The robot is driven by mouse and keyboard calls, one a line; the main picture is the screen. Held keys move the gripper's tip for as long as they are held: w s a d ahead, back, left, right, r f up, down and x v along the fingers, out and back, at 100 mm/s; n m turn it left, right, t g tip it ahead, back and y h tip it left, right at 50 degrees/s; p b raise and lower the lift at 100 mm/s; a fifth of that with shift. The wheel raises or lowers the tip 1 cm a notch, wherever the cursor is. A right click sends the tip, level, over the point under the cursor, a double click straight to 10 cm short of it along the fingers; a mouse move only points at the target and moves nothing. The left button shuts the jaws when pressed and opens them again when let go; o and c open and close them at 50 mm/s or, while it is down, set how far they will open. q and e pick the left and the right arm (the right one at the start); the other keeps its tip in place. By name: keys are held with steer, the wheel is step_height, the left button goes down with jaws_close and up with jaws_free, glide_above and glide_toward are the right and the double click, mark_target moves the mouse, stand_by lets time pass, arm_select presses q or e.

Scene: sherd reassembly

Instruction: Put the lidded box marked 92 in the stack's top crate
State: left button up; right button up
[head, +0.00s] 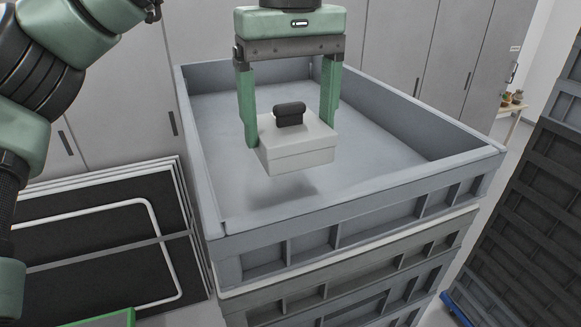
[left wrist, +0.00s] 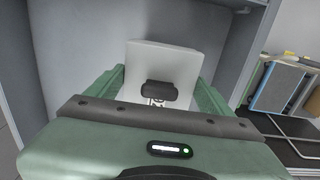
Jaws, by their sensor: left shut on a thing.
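The lidded box (head: 297,150) is pale grey-white with a black knob on its lid. My left gripper (head: 290,125) is shut on it, with green fingers on its two sides. The box hangs level inside the rim of the stack's top crate (head: 345,226), with a shadow on the crate floor below it. The crate is grey and otherwise looks empty. In the left wrist view the box (left wrist: 165,62) sits between the fingers, and part of a dark mark shows behind the knob; I cannot read the number. My right gripper is not in view.
More grey crates (head: 350,270) stand beneath the top one. A tall dark crate stack (head: 530,190) stands at the right. Framed dark panels (head: 95,240) lean at the left. Grey cabinets (head: 400,40) stand behind. A small table (head: 512,108) with items is at the far right.

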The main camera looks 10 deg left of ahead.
mark_target(290, 159)
arm_select(q)
steer(key=shift+f, duration=0.95)
steer(key=f, duration=0.2)
steer(key=shift+s+f, duration=0.35)
steer(key=shift+f, duration=0.05)
steer(key=shift+w+f, duration=0.2)
steer(key=shift+f, duration=0.3)
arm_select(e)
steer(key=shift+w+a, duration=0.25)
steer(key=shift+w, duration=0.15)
arm_select(q)
steer(key=shift+s+f, duration=0.1)
steer(key=o, duration=1.2)
steer(key=shift+o, duration=1)
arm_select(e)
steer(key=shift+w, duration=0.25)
